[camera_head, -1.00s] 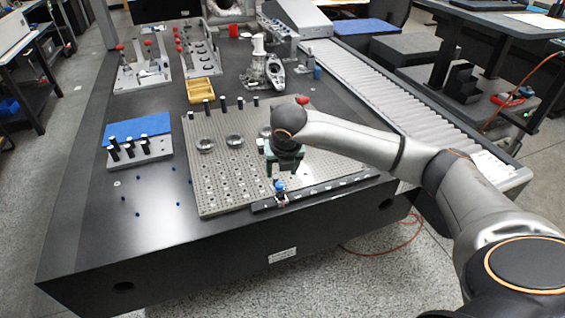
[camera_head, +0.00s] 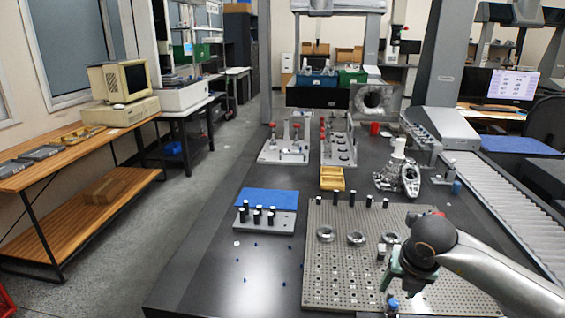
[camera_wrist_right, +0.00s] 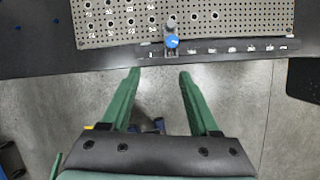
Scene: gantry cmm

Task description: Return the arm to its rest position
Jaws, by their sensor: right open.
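My right arm (camera_head: 500,272) comes in from the lower right of the head view and reaches over the perforated fixture plate. My right gripper (camera_head: 395,292) is near the plate's front part, and its fingertips are partly cut off or hard to make out there. In the right wrist view the two green fingers (camera_wrist_right: 158,72) are apart with nothing between them. A blue-topped knob (camera_wrist_right: 171,41) on the black rail (camera_wrist_right: 215,50) shows just beyond the fingertips. My left gripper is not in view.
The perforated plate (camera_head: 330,265) holds several metal rings. A pin block with blue pad (camera_head: 266,197), a yellow tray (camera_head: 332,179) and a metal casting (camera_head: 398,178) stand on the black table (camera_head: 200,285). A roller conveyor (camera_head: 500,200) runs along the right. Floor is open at left.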

